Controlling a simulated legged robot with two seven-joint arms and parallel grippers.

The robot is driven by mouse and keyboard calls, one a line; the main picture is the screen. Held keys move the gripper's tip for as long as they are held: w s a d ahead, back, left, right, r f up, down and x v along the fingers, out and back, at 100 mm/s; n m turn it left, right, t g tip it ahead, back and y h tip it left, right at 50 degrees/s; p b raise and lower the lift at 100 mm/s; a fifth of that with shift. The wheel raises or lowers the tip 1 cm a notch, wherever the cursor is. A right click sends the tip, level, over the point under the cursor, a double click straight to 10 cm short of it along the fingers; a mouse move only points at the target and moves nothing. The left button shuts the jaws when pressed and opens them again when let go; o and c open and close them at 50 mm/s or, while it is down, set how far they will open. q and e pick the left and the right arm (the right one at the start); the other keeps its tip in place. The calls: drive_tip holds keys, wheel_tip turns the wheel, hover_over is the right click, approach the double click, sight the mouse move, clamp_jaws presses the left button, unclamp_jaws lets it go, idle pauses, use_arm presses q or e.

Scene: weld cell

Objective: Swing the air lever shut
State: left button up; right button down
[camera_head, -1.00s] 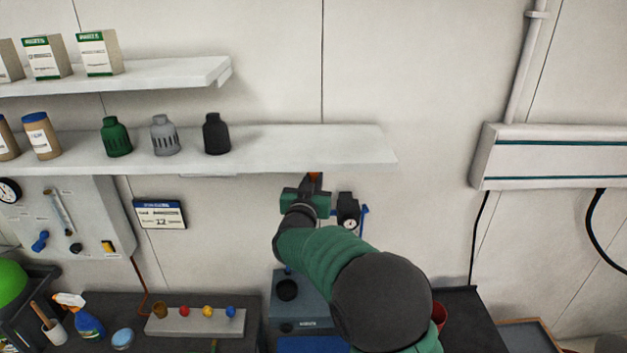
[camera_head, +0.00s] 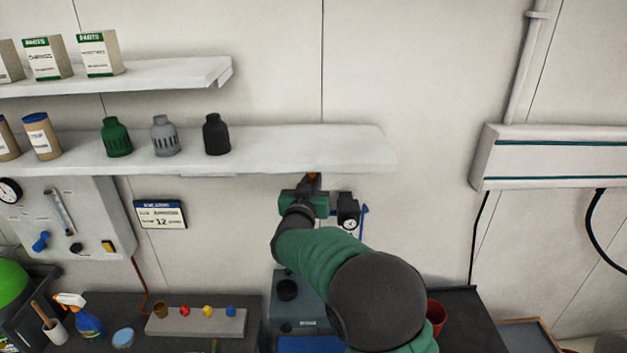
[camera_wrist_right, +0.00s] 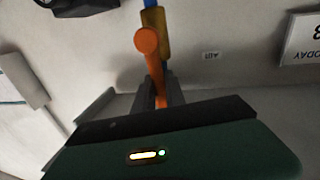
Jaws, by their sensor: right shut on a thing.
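The air lever is orange with a round end. In the right wrist view the lever (camera_wrist_right: 154,70) runs from beside a brass valve body (camera_wrist_right: 163,30) down between my right fingers. In the head view only a small orange bit of the lever (camera_head: 313,178) shows, just under the lower shelf's front edge. My right gripper (camera_wrist_right: 165,95) is shut on the lever. In the head view my right gripper (camera_head: 310,187) is against the wall area below the shelf, and my green forearm hides much of what is behind it. My left gripper is not in view.
A black regulator with a gauge (camera_head: 348,210) is just right of the gripper. A calendar sign (camera_head: 160,214) hangs to the left. A bench (camera_head: 470,310) lies below.

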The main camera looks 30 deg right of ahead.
drive_tip(key=w+a+f+n+t+y, duration=0.1)
drive_tip(key=a+f+n+t, duration=0.1)
drive_tip(key=n, duration=0.7)
drive_tip(key=w+a+f+n+t+y, duration=0.1)
drive_tip(key=w+a+f+n+t, duration=0.1)
drive_tip(key=n, duration=0.8)
drive_tip(key=shift+a+f+n, duration=0.3)
drive_tip(key=shift+a+f, duration=0.2)
drive_tip(key=shift+f, duration=0.65)
drive_tip(key=c, duration=1.5)
unclamp_jaws()
drive_tip(key=shift+o, duration=0.6)
drive_tip(key=shift+w, duration=0.2)
drive_tip(key=shift+a, duration=0.15)
